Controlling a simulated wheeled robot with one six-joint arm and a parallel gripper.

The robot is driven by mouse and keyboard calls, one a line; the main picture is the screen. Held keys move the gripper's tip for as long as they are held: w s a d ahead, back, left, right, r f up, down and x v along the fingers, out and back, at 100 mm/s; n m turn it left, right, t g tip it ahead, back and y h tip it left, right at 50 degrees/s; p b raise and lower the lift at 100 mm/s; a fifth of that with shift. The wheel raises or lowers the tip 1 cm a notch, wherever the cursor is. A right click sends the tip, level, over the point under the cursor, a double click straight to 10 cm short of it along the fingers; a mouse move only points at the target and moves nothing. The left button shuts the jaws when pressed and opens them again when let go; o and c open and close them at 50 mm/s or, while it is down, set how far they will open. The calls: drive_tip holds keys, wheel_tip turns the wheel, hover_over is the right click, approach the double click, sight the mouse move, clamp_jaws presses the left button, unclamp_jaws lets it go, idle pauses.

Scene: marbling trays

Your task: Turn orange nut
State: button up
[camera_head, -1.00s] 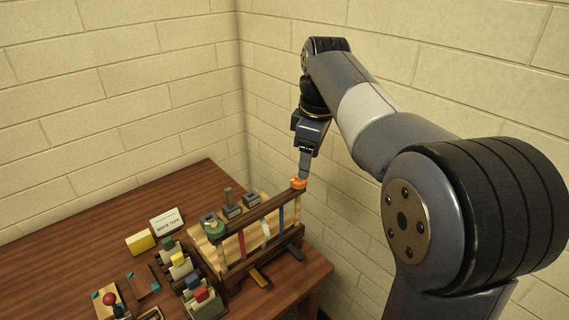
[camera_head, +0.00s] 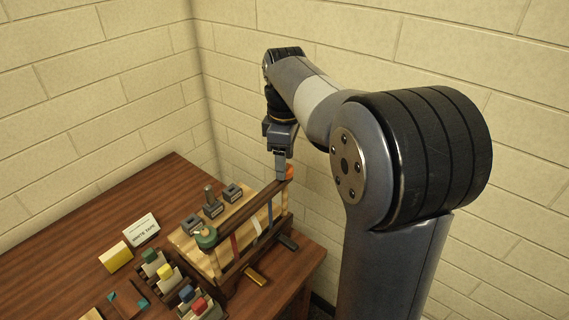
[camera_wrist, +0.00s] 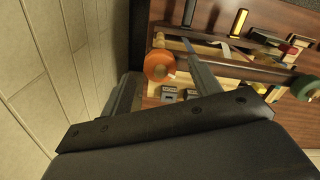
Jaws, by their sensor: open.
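The orange nut (camera_head: 289,172) is a round knob at the far right end of a wooden press-like frame (camera_head: 243,232). It also shows in the wrist view (camera_wrist: 159,66), with a small pale mark on its face. My gripper (camera_head: 281,178) points down beside the nut, and its finger partly covers the nut in the head view. In the wrist view my open gripper (camera_wrist: 160,58) has one finger on each side of the nut. I cannot tell whether either finger touches it. A green nut (camera_head: 205,238) sits at the other end of the frame.
The brown table (camera_head: 60,230) carries grey blocks (camera_head: 213,207), a yellow block (camera_head: 116,257), a white card (camera_head: 141,229) and a rack of coloured-top pieces (camera_head: 165,271) left of the frame. A brick wall (camera_head: 330,190) stands close behind and right of my gripper.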

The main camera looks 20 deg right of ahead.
drive_tip(key=shift+f, duration=0.95)
drive_tip(key=c, duration=1)
